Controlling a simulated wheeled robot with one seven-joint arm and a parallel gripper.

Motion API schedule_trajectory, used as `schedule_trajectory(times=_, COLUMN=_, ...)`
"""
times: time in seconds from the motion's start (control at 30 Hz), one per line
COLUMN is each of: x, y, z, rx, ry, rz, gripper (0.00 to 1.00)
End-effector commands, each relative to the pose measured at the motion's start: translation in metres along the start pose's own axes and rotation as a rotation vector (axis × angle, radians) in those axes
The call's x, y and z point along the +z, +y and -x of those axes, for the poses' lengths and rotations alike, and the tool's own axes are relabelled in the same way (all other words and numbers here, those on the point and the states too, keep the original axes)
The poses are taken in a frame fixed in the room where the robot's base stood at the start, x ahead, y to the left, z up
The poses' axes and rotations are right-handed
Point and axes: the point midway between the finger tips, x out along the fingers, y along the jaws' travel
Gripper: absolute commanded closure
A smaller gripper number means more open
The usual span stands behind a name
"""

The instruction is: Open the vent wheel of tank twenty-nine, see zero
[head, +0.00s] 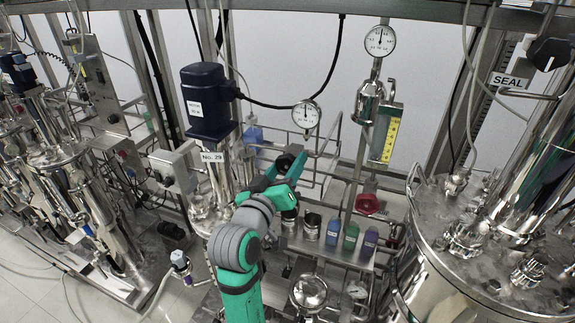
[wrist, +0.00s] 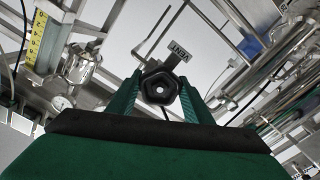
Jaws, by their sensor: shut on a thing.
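The tank marked No. 29 (head: 212,157) stands left of centre in the head view, under a dark blue motor. My gripper (head: 284,172) reaches up just right of it. The black vent wheel (wrist: 148,90) sits between my two fingers (wrist: 160,80) in the wrist view, and they are shut on it. A small tag (wrist: 179,51) reading VENT is beside the wheel. In the head view the wheel is mostly hidden by my gripper. A round gauge (head: 306,114) is just above and right of my gripper; its needle points about straight up, but its numbers are too small to read.
A second gauge (head: 380,41) stands higher at right. A red handwheel (head: 368,204) and several coloured bottles are right of my arm. A large steel vessel (head: 490,265) fills the right. Pipes and rails crowd around my gripper.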

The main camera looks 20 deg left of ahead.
Motion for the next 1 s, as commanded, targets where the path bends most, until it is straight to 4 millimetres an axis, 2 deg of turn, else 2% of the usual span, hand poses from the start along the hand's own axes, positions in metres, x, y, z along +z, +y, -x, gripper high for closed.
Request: schedule_trajectory(times=1.0, x=-0.0007, y=-0.0007, z=0.0000, rx=0.000, ry=0.001, rz=0.965, gripper=0.76)
